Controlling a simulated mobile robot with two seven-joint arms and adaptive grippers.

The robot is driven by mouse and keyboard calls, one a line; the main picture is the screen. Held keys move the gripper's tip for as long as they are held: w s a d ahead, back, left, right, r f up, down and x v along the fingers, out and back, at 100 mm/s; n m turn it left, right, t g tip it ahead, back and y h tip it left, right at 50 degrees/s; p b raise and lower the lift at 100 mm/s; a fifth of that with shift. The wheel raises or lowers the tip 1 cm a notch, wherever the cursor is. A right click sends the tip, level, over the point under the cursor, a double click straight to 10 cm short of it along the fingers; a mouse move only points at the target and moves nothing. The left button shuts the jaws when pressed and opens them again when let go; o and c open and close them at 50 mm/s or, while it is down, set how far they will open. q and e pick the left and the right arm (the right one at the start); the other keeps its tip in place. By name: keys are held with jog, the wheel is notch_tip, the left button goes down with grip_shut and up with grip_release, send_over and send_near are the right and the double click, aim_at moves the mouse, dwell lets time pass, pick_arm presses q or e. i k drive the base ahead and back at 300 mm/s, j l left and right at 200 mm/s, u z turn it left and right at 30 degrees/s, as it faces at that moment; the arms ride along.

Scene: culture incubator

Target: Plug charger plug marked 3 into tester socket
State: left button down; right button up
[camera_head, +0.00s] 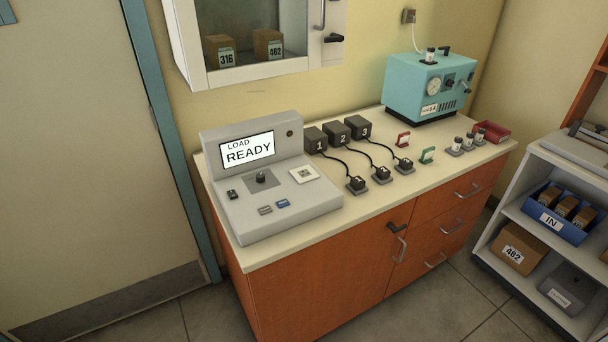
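The charger plug marked 3 (404,163) rests on a small grey holder on the counter, at the right end of a row of three black plugs. Its black cord runs back to the charger block marked 3 (361,127). Plug 2 (382,173) and plug 1 (357,183) sit to its left in like holders. The grey tester (265,205) stands at the counter's left end, its screen (247,150) reading LOAD READY. A white square plate (304,174), perhaps the tester socket, is on its top right. Neither of my grippers is in view.
A teal machine (430,85) stands at the back right. Red and green clips, several small vials and a red tray (492,132) lie right of the plugs. A wall cabinet (260,50) hangs above the tester. The front counter strip is clear.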

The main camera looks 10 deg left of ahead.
aim_at(405, 163)
jog(key=l+u, duration=0.1)
jog(key=u, duration=0.55)
jog(key=i+l+u, duration=0.1)
jog(key=l+u, duration=0.65)
jog(key=l, duration=0.3)
jog(key=l+u, duration=0.15)
jog(key=l, duration=0.4)
jog(key=k+l+u, duration=0.15)
jog(key=l, duration=0.35)
jog(key=k+l, duration=0.1)
jog(key=l, duration=0.85)
jog(key=k+l, duration=0.15)
jog(key=l, duration=0.3)
jog(key=k+l, duration=0.1)
jog(key=l, duration=0.35)
jog(key=u, duration=0.05)
